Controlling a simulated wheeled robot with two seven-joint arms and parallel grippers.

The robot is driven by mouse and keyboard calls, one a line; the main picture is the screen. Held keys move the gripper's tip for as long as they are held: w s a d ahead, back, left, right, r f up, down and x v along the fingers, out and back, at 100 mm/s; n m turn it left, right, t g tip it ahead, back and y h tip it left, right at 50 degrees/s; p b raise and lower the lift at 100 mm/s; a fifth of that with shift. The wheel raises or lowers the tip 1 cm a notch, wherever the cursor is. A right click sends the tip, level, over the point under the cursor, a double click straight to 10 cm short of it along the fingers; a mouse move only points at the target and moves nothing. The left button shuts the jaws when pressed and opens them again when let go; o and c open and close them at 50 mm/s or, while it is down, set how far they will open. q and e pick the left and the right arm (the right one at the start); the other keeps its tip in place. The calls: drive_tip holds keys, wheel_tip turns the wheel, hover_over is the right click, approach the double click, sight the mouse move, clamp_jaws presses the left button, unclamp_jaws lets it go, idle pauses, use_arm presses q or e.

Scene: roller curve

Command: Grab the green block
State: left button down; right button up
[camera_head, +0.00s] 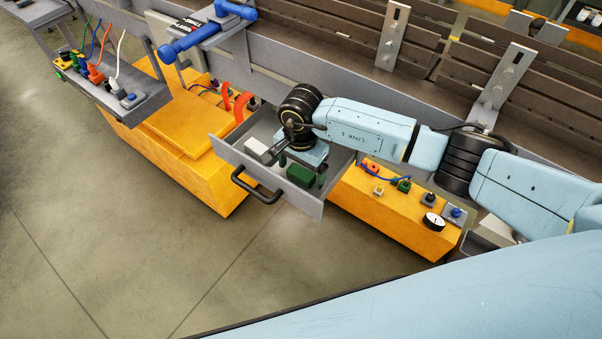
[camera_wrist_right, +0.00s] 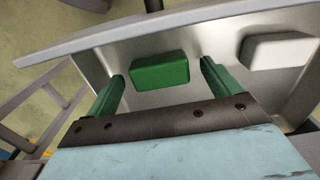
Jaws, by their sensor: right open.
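The green block (camera_wrist_right: 160,72) lies on the metal floor of an open drawer (camera_head: 314,202), near the drawer's front wall. In the head view the green block (camera_head: 301,175) shows at the drawer's front right, beside my right gripper (camera_head: 301,168). In the right wrist view my right gripper (camera_wrist_right: 160,85) is open, with one green finger to the left of the block and one to the right. The block lies ahead of and between the fingertips, and I cannot tell whether they touch it. Nothing is held. My left gripper is not in view.
A white block (camera_wrist_right: 278,50) lies in the same drawer, beside the right finger; it also shows in the head view (camera_head: 258,151). The drawer has a black handle (camera_head: 256,188). Yellow boxes (camera_head: 180,165) flank it. A roller conveyor (camera_head: 440,55) runs behind. Open floor lies in front.

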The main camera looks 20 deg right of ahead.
drive_tip(key=c, duration=1.1)
drive_tip(key=shift+r, duration=0.1)
